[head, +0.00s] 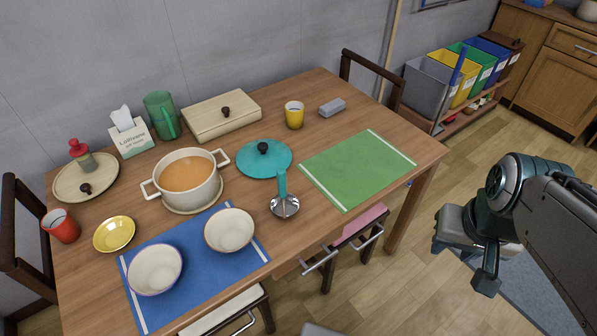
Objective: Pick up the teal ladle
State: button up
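The teal ladle (282,187) lies on the wooden table, between the blue and green placemats. Its metal bowl (285,207) points toward the near table edge, and its teal handle points away, up to the rim of a teal lid (257,164). I cannot tell whether the handle rests on the lid. My gripper (463,262) hangs off the table's right side, well apart from the ladle. Its fingers appear spread, with nothing seen between them.
A cream pot (187,182) of orange soup stands left of the lid. Two cream bowls (229,230) stand on the blue placemat (190,281). The green placemat (357,168) is bare. A yellow cup (294,114) and wooden box (222,116) stand behind. Chairs surround the table.

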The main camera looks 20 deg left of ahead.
aim_at(284, 188)
jog(key=k, duration=0.5)
jog(key=u, duration=0.65)
jog(key=i, duration=0.5)
